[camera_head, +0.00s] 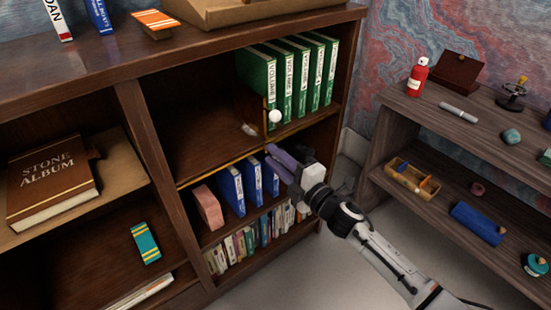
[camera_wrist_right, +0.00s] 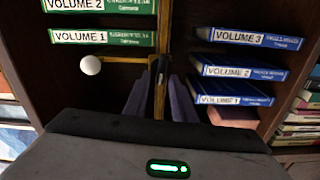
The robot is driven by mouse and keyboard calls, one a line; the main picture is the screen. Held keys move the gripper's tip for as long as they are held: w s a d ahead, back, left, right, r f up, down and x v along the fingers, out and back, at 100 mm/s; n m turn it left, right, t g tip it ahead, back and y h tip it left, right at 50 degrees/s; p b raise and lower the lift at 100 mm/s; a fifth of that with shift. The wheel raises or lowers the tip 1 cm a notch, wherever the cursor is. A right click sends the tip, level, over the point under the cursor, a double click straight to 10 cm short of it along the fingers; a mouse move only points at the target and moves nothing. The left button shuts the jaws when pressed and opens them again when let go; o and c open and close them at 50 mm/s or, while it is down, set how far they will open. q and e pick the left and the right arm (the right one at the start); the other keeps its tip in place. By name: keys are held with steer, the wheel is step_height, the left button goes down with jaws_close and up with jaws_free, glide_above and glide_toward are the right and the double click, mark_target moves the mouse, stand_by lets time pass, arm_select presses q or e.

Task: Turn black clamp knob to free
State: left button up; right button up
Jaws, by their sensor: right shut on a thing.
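The black clamp knob (camera_wrist_right: 163,69) shows as a small dark piece against the brass rail (camera_wrist_right: 160,98) in the right wrist view. My right gripper (camera_wrist_right: 160,82) has its two purple-grey fingers on either side of it, closed on it. In the head view my right gripper (camera_head: 270,156) reaches in from the lower right to the front edge of the shelf. There its fingers hide the knob. A white ball (camera_head: 274,116) stands above the fingers; in the wrist view the white ball (camera_wrist_right: 90,65) sits at the end of a brass rod. My left gripper is not in view.
Green volumes (camera_head: 310,75) stand on the shelf above the gripper, and blue volumes (camera_head: 232,186) with a pink block (camera_head: 206,207) stand below. An upright divider (camera_head: 147,137) is to the left. A side shelf (camera_head: 420,120) with small objects is to the right.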

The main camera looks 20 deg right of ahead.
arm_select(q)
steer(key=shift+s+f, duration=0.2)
arm_select(e)
steer(key=shift+f, duration=0.1)
steer(key=o, duration=0.7)
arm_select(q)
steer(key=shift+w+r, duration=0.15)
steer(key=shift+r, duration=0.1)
arm_select(e)
steer(key=v, duration=1)
steer(key=shift+s+d, duration=0.1)
steer(key=shift+s, duration=0.05)
